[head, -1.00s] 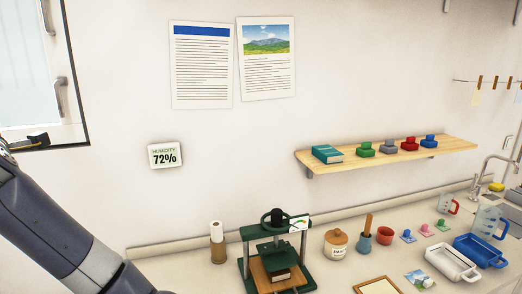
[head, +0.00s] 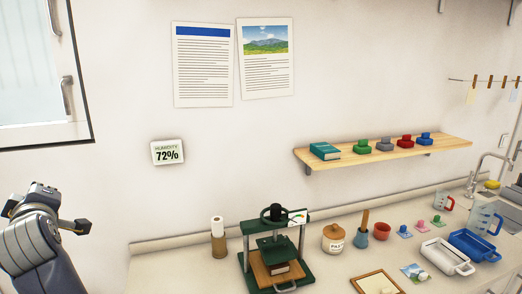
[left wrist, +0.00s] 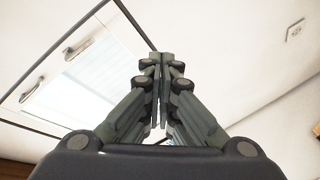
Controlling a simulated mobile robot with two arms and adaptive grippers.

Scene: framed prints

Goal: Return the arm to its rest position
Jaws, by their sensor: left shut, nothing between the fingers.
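My left arm comes in at the lower left of the head view. Its wrist and left gripper (head: 62,218) are raised beside the window, left of the counter and apart from everything on it. In the left wrist view the left gripper (left wrist: 161,62) has its fingers together, with nothing between them. My right gripper is in neither view.
The counter (head: 170,262) carries a green press (head: 258,235), a paint jar (head: 333,238), a white tray (head: 440,258) and a blue tray (head: 474,245). A wooden shelf (head: 440,148) with several stamps hangs above. The wall around the humidity sign (head: 167,152) is clear.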

